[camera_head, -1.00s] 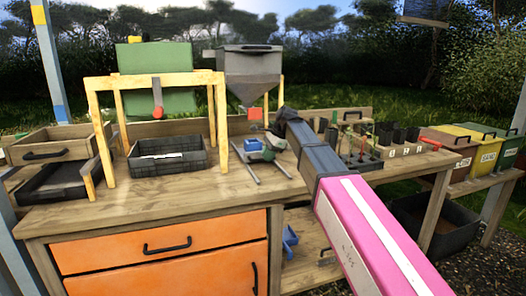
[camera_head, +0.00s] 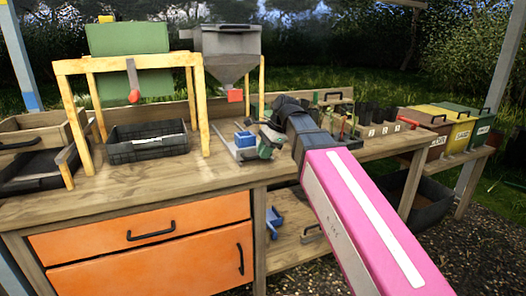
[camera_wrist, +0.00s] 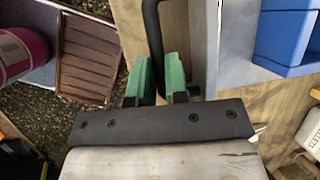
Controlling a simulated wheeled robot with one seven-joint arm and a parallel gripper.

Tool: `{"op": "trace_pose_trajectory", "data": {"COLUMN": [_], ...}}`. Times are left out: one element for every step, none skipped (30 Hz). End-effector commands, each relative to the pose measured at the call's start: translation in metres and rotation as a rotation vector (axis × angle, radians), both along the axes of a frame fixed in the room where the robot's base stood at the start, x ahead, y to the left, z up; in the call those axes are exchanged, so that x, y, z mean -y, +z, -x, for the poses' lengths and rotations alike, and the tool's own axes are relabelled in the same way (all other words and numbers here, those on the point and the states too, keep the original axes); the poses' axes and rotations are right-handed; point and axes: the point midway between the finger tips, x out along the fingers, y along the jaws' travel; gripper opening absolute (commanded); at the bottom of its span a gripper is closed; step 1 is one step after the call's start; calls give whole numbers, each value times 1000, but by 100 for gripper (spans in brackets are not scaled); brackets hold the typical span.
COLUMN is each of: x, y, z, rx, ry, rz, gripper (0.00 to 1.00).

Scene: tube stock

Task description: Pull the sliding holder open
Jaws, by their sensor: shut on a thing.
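The sliding holder appears to be the low grey metal unit with rails (camera_head: 226,143) on the bench top, with a blue block (camera_head: 244,139) on it. In the wrist view its grey plate (camera_wrist: 232,50) and the blue block (camera_wrist: 287,38) lie to the right of my fingers. My gripper (camera_head: 268,141) is at the holder's right side in the head view. In the wrist view the green fingers of my gripper (camera_wrist: 158,76) are shut on a black bar handle (camera_wrist: 153,35). My arm hides part of the holder in the head view, so how far it stands open cannot be told.
A black crate (camera_head: 146,142) stands under a wooden frame (camera_head: 125,63) to the left. A grey hopper (camera_head: 227,45) hangs behind the holder. Black pots (camera_head: 380,113) stand to the right. Lidded bins (camera_head: 455,133) stand farther right. Orange drawers (camera_head: 150,235) are below the bench top.

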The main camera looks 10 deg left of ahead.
Motion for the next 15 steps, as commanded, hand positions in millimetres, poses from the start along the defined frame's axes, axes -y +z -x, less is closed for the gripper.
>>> {"op": "trace_pose_trajectory", "data": {"x": [0,0,0,0,0,0,0,0,0,0,0,0,0,0,0], "y": [0,0,0,0,0,0,0,0,0,0,0,0,0,0,1], "z": [0,0,0,0,0,0,0,0,0,0,0,0,0,0,0], "rx": [-1,-1,-1,-1,-1,-1,-1,0,0,0,0,0,0,0,0], "ry": [0,0,0,0,0,0,0,0,0,0,0,0,0,0,0], "rz": [-1,-1,-1,-1,-1,-1,-1,0,0,0,0,0,0,0,0], "gripper": [0,0,0,18,28,40,40,40,40,40,40,40,40,40,40]}}
